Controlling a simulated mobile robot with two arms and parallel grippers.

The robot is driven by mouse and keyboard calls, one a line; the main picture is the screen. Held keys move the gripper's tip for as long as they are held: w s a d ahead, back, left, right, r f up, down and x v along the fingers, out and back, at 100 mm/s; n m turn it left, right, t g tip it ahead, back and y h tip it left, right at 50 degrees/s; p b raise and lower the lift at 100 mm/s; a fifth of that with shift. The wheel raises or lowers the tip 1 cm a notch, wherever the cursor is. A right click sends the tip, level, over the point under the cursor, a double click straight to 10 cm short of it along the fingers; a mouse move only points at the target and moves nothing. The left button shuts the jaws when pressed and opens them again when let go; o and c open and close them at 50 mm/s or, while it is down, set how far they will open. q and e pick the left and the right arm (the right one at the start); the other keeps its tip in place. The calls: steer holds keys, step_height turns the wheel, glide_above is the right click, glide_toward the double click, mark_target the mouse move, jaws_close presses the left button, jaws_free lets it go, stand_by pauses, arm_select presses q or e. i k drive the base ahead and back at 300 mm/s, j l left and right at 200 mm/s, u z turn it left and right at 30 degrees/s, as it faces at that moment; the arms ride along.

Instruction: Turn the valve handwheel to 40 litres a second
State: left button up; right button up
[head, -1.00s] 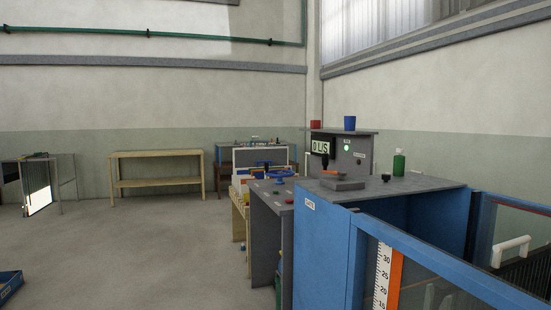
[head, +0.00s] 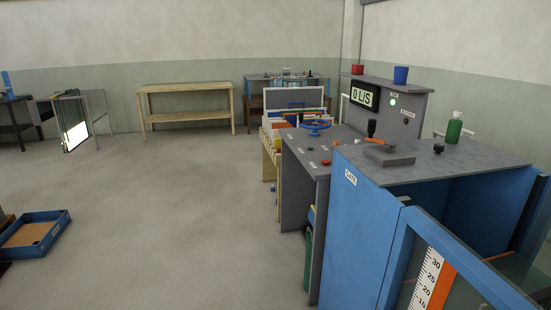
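The blue valve handwheel (head: 316,127) lies flat on top of the grey bench (head: 322,156), in the middle of the head view and some distance from me. The flow display (head: 364,95) on the grey console behind it reads 0 L/S. A green lamp (head: 393,101) is lit to the right of the display. Neither of my grippers shows in the view.
A measuring scale (head: 430,280) is at lower right. A blue tray (head: 50,230) lies on the floor at left. The middle floor is clear.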

mark_target(315, 123)
steer(key=i, duration=2.2)
steer(key=j+u, duration=0.05)
steer(key=j, duration=0.15)
